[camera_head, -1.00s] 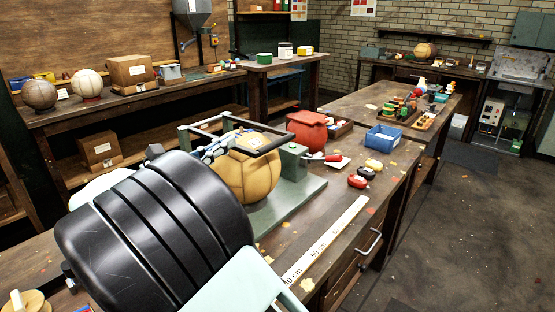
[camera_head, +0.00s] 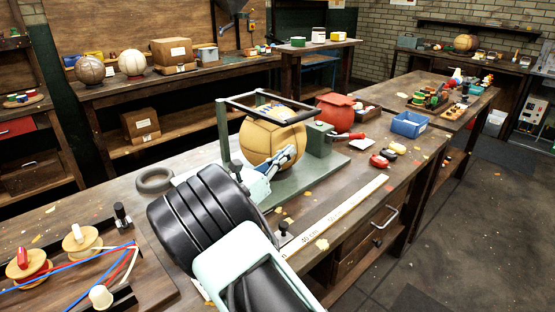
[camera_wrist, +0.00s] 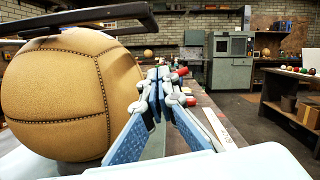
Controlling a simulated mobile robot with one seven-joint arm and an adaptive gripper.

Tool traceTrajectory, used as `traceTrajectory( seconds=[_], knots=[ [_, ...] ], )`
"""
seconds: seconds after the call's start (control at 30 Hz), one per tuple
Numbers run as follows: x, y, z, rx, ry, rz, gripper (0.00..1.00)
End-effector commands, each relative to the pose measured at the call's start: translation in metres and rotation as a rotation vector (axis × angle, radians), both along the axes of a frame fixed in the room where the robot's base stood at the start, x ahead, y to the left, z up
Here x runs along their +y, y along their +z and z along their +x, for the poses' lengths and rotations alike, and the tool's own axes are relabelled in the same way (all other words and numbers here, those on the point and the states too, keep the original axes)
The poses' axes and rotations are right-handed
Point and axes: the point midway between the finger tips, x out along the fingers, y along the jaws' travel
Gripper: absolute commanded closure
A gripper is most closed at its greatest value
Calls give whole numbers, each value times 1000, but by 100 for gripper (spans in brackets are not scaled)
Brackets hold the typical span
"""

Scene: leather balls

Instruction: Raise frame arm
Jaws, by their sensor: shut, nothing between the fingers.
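The frame arm (camera_head: 252,108), a dark bar frame on a green stand (camera_head: 222,135), lies roughly level across the top of a tan stitched leather ball (camera_head: 262,142). In the wrist view its dark bar (camera_wrist: 75,17) crosses above the ball (camera_wrist: 60,95). My gripper (camera_head: 289,153) is shut and empty, beside the near right side of the ball and below the frame arm. In the wrist view its fingertips (camera_wrist: 158,74) point away, right of the ball and below the bar's height. I cannot tell whether they touch the ball.
The green block (camera_head: 317,138) stands right of the ball. A red-handled tool (camera_head: 345,136), red pot (camera_head: 337,112) and blue bin (camera_head: 408,125) lie beyond. A ruler (camera_head: 335,213) runs along the bench's front edge. Thread spools (camera_head: 82,240) sit at left.

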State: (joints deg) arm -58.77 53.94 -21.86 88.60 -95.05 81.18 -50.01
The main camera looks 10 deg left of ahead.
Motion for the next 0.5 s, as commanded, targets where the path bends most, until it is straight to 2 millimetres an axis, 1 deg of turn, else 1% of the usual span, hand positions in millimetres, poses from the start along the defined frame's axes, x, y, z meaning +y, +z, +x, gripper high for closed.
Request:
traceTrajectory(
  seconds=[0.03,0.2,0.23,0.3,0.5],
  knots=[
    [-7,3,10,-1,-2,1,100],
    [-27,12,37,-2,-3,0,100],
    [-22,20,36,-3,1,3,100],
    [-20,31,37,-2,2,4,100],
    [-16,47,39,-1,1,2,100]
  ],
)
